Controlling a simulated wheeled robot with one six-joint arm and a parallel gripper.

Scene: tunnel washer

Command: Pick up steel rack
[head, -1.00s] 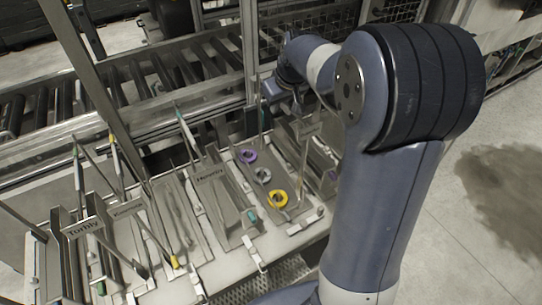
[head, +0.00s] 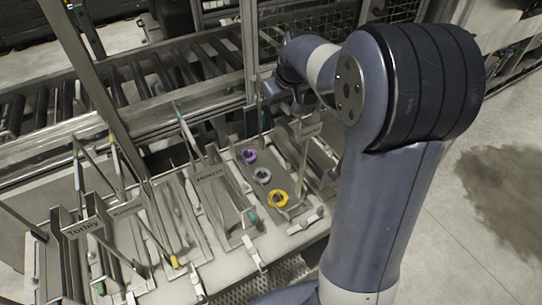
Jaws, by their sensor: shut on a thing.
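Several steel racks with upright rods stand in a row on a pale table in the head view. One steel rack (head: 310,131) with a blank-looking plate is at the right end of the row, partly behind my arm. My gripper (head: 297,108) is above this rack, at its back end. It is small and partly hidden by my own arm, but it is shut on the rack's upper part. Whether the rack is clear of the table cannot be told. Other racks carry name plates, such as "Torbly" (head: 83,228) and "Howzin" (head: 209,174).
A purple ring (head: 248,156), a grey ring (head: 262,175) and a yellow ring (head: 278,198) lie on a tray left of my arm. A roller conveyor (head: 150,78) and metal frame posts (head: 250,50) stand behind the table. Open floor (head: 440,230) is at right.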

